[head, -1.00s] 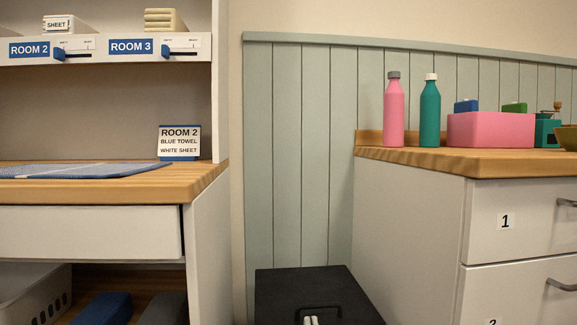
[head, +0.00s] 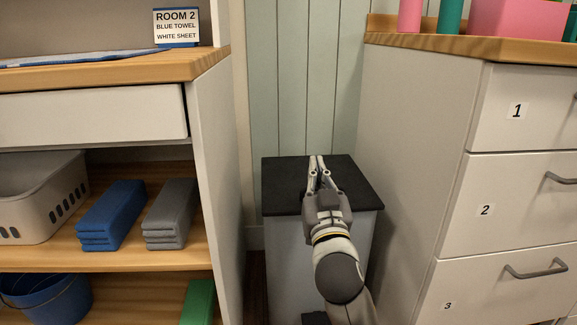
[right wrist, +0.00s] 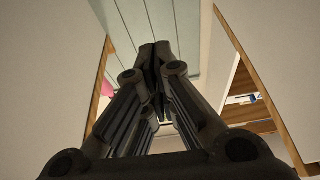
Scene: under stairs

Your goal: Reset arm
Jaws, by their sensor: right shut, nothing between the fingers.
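My right gripper (head: 317,160) shows in the head view, its arm rising from the bottom. Its fingers are together with nothing between them. It is in front of and over the dark top of a grey bin (head: 280,185) between the two cabinets. Whether it touches the top I cannot tell. In the right wrist view the closed fingers (right wrist: 155,55) point up towards the green panelled wall. My left gripper is not in view.
A shelf unit (head: 215,150) stands close on the left, with a basket (head: 35,205), blue towel (head: 110,215) and grey towel (head: 170,215). A drawer cabinet (head: 405,150) stands close on the right, with bottles and a pink box (head: 520,18) on top.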

